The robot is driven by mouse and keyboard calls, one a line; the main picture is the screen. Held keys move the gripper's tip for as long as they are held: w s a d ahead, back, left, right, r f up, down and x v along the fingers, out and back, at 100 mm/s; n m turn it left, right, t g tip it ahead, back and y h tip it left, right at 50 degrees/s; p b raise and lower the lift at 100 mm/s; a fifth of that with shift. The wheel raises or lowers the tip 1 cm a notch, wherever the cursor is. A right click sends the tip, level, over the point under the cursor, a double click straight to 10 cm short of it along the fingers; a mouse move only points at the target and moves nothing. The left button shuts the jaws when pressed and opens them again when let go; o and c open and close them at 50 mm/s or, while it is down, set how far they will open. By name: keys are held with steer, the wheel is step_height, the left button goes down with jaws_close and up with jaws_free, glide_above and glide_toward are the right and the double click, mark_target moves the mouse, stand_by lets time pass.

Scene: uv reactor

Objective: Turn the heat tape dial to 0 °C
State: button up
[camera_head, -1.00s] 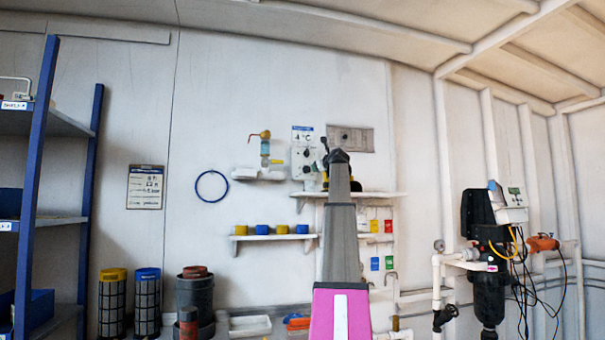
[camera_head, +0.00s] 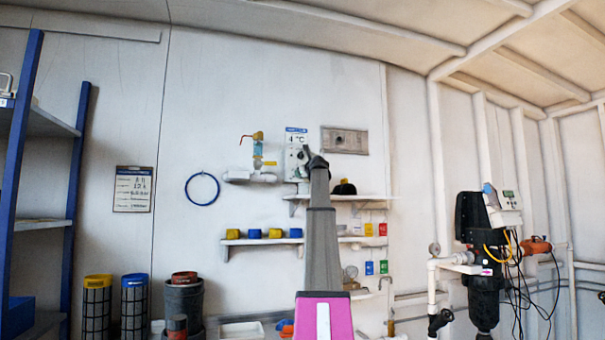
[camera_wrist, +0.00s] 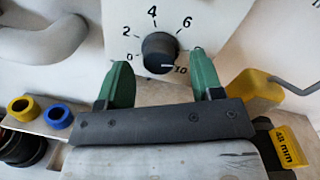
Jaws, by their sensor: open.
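The heat tape dial is a black round knob (camera_wrist: 160,48) on a white panel with a printed number scale. Its white mark points to the lower right, close to the 10; the 0 is at the lower left. In the wrist view my gripper (camera_wrist: 160,62) has its two green fingers apart, one on each side below the knob, with nothing between them clearly held. Whether the fingers touch the panel cannot be told. In the head view the white dial panel (camera_head: 292,163) is partly hidden by my arm's end, under a small sign (camera_head: 296,137) that seems to read 4 °C.
A yellow block with a grey lever (camera_wrist: 252,92) is right of the fingers. Yellow and blue rings (camera_wrist: 40,112) lie at the lower left. A wall shelf (camera_head: 362,197) with a dark domed object (camera_head: 344,187) is just below the panel. A valve pipe (camera_head: 256,160) is to its left.

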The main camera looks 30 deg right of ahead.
steer(key=shift+w, duration=0.65)
steer(key=c, duration=0.9)
steer(key=shift+a+f+n+g+h, duration=0.1)
steer(key=shift+n+g+h, duration=0.25)
steer(key=shift+n, duration=3.75)
steer(key=shift+r+n+g+h, duration=0.1)
steer(key=shift+n+h, duration=0.35)
steer(key=shift+n, duration=3.65)
steer(key=shift+a+f+n+g+h, duration=0.1)
steer(key=shift+n+g+h, duration=0.25)
steer(key=shift+n, duration=3.75)
